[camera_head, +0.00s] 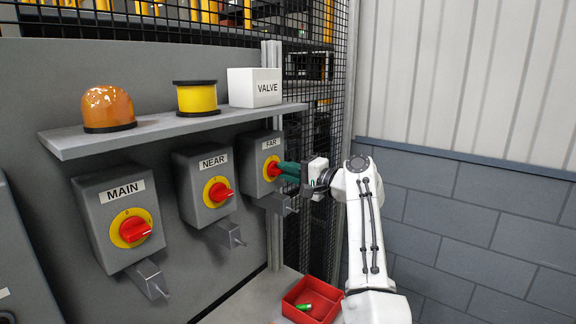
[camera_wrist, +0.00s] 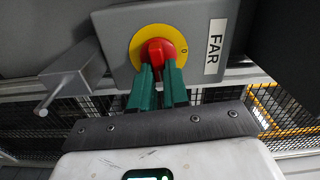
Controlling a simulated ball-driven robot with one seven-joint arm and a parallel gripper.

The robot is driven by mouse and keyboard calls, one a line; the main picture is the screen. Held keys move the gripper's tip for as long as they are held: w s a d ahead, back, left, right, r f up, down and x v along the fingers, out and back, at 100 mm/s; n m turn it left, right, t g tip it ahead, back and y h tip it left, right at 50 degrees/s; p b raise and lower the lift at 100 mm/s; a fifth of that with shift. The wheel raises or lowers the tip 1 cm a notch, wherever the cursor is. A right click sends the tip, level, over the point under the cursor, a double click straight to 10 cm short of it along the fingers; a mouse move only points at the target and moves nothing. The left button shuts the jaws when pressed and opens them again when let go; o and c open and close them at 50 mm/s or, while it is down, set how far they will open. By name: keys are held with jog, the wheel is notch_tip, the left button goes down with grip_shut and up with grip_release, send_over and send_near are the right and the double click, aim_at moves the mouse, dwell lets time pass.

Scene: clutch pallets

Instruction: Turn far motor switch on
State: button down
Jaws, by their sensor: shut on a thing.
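The FAR motor switch is a grey box (camera_head: 253,146) at the right end of the row in the head view, with a yellow dial (camera_wrist: 139,41) and a red knob (camera_wrist: 158,50). My gripper (camera_head: 283,172) reaches it from the right. In the wrist view its green fingers (camera_wrist: 158,78) are shut on the red knob, one on each side. A "0" mark shows on the dial to the right of the knob. The fingers cover part of the knob and the lower dial.
The NEAR box (camera_head: 198,160) and MAIN box (camera_head: 98,205) stand left of FAR. Metal hasps (camera_wrist: 73,75) jut out beneath the boxes. A shelf (camera_head: 160,129) overhangs them. A red bin (camera_head: 330,306) with a green item sits below; mesh fencing (camera_head: 340,100) stands behind.

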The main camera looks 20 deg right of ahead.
jog(key=shift+d+f+m+p, duration=0.15)
jog(key=shift+m+p, duration=0.15)
jog(key=shift+m, duration=0.3)
jog(key=c, duration=1.1)
grip_release()
jog(key=b+v, duration=0.3)
jog(key=v, duration=0.7)
jog(key=shift+s+d, duration=0.2)
jog(key=shift+s, duration=0.1)
